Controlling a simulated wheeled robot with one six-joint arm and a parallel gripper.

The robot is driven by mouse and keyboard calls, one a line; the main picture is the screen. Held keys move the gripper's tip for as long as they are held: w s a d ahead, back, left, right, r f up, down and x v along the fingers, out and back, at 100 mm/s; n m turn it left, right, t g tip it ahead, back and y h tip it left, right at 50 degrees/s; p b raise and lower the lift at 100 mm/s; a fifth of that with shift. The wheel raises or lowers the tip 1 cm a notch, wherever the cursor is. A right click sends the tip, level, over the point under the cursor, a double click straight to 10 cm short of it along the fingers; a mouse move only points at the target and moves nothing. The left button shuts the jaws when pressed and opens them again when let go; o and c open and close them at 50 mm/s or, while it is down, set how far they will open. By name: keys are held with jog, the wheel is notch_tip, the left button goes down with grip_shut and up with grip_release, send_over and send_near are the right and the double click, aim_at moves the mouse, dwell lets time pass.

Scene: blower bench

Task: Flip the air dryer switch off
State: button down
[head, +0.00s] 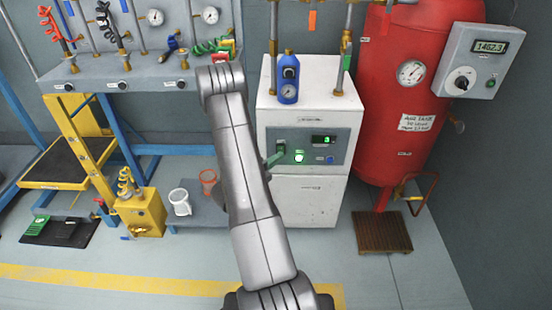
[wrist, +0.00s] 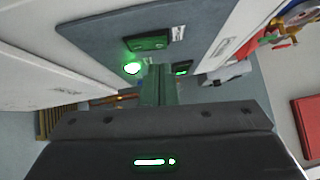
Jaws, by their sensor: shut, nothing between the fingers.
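The air dryer (head: 310,100) is a white cabinet with a grey control panel (head: 340,150) on its front. The dark switch (head: 281,146) sits at the panel's left side; in the wrist view what looks like the same switch (wrist: 183,66) has a green glow. A green lamp (head: 299,156) is lit to its right and glows in the wrist view (wrist: 132,68). My gripper (head: 275,159) has green fingers, shut and empty, at the panel's left side just below the switch. In the wrist view the fingertips (wrist: 158,80) are close beside the switch; contact cannot be told.
The panel also has a lit green display (head: 323,140) and a blue knob (head: 329,160). A blue device (head: 288,80) stands on the dryer. A red tank (head: 415,90) is to the right. A yellow pump-like unit (head: 141,212) and a white mug (head: 180,203) are at left.

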jog(key=shift+w+r, duration=0.1)
jog(key=shift+w, duration=0.7)
jog(key=shift+w+r+p, duration=0.15)
jog(key=shift+w+p, duration=0.05)
jog(key=shift+p, duration=0.35)
jog(key=shift+s, duration=0.1)
jog(key=s+a+r+p, duration=0.1)
jog(key=s+a+p, duration=0.2)
jog(key=s+a, duration=0.4)
jog(key=s, duration=0.4)
